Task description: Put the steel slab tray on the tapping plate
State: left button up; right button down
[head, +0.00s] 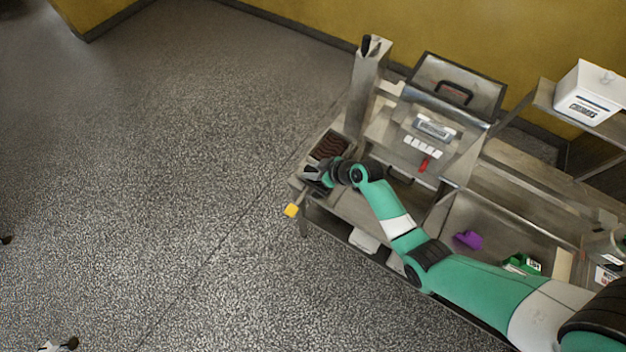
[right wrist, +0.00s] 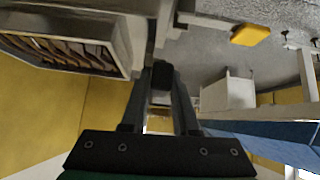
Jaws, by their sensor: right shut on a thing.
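The steel slab tray (head: 329,146), with dark brown ridged slabs inside a steel rim, sits at the left end of the bench in the head view. It shows large at the upper left of the right wrist view (right wrist: 125,42). My right gripper (head: 312,174) is at the tray's near-left edge, its fingers (right wrist: 160,78) shut on it; the exact grip point is hard to make out. I cannot clearly tell which surface is the tapping plate. My left gripper is out of view.
A machine with a control panel (head: 434,127) stands behind my right arm. A purple item (head: 468,240) and a green item (head: 522,264) lie to the right. A white box (head: 586,93) stands on a shelf. Open floor lies left.

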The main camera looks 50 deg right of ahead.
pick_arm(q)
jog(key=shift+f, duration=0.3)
pick_arm(e)
jog(key=shift+w+f, duration=0.1)
jog(key=shift+f, duration=0.05)
notch_tip(320, 180, down, 4)
jog(key=b, duration=0.2)
jog(key=shift+b, duration=0.4)
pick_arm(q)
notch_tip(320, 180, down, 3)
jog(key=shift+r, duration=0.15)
pick_arm(e)
jog(key=shift+d+r, duration=0.1)
jog(key=shift+r, duration=0.1)
jog(key=c, duration=1.1)
grip_release()
jog(key=shift+f, duration=0.25)
jog(key=o, duration=0.4)
jog(key=shift+r, duration=0.1)
